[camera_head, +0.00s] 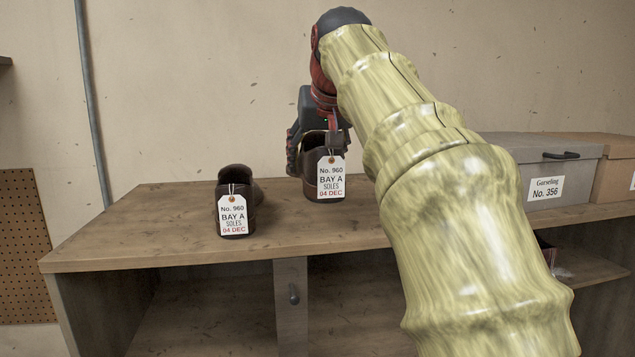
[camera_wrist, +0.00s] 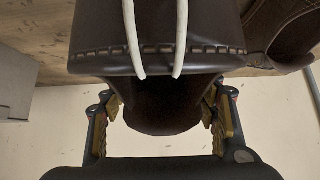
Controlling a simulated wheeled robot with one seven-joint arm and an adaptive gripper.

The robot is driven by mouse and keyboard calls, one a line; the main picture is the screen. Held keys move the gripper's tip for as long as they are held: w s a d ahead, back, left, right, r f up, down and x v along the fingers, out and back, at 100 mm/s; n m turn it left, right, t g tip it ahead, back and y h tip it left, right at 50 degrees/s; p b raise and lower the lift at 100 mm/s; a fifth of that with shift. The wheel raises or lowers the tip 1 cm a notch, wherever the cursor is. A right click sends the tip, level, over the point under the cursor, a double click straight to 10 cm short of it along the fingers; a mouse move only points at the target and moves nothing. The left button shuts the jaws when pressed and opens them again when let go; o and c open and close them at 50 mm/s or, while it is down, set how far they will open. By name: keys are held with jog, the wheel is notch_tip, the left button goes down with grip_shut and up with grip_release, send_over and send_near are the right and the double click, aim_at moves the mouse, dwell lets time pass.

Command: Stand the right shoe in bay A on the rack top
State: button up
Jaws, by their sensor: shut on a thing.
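Two dark brown shoes stand on the wooden rack top (camera_head: 150,215), each with a white tag reading "No. 960, BAY A, SOLES, 04 DEC". The left-hand shoe in the head view (camera_head: 257,192) is apart from my gripper. My gripper (camera_head: 319,152) is shut on the right-hand shoe (camera_head: 308,158), which is upright with its tag facing the head camera. In the wrist view my gripper (camera_wrist: 163,112) has its fingers on both sides of this shoe (camera_wrist: 165,60), with two pale cords across it. I cannot tell whether its sole touches the rack top. The other shoe (camera_wrist: 287,28) shows at upper right.
A grey box (camera_head: 560,165) labelled "Garseling No. 356" stands at the right of the rack top, with a brown box (camera_head: 617,175) beside it. Open shelves lie below. A wall is behind. The rack top left of the shoes is clear.

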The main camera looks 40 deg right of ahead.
aim_at(317, 206)
jog(key=d+f, duration=0.1)
jog(key=w+f, duration=0.1)
jog(key=shift+w+d+f, duration=0.2)
jog(key=shift+d+f, duration=0.1)
jog(key=shift+d, duration=0.1)
jog(key=shift+w+d+f, duration=0.1)
jog(key=shift+f, duration=1.6)
jog(key=o, duration=1.6)
jog(key=v, duration=1.2)
